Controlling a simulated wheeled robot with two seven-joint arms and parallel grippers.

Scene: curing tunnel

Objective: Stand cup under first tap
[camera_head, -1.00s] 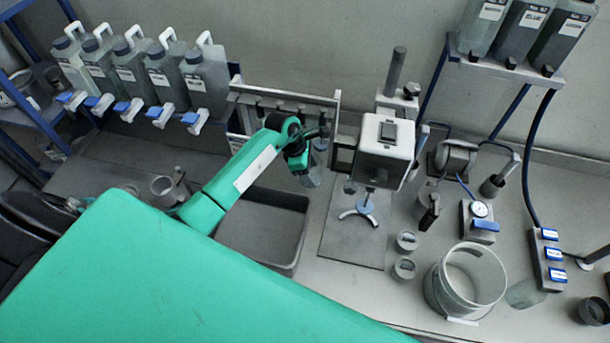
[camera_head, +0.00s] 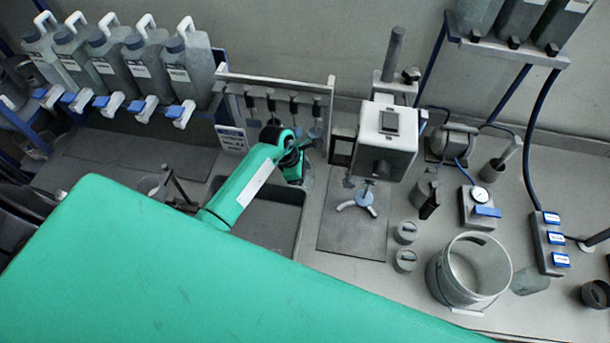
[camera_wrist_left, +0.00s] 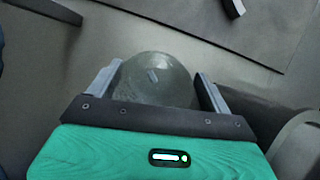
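My left gripper (camera_head: 300,172) is above the grey tray at the middle of the head view. In the left wrist view its fingers (camera_wrist_left: 158,72) stand on both sides of a round, translucent grey-green cup (camera_wrist_left: 152,85) and appear to press on it. In the head view the arm mostly hides this cup. Several grey canisters with blue-handled taps stand in a row at upper left. The leftmost tap (camera_head: 47,97) is far to the left of my gripper, with the other taps (camera_head: 180,113) between. My right gripper is not in view.
A grey tray (camera_head: 268,228) lies under my left arm. A rack of hanging tools (camera_head: 270,88) stands behind it. A white boxy machine (camera_head: 387,140) is to the right. A large bucket (camera_head: 440,280) and a gauge block (camera_head: 480,208) stand farther right.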

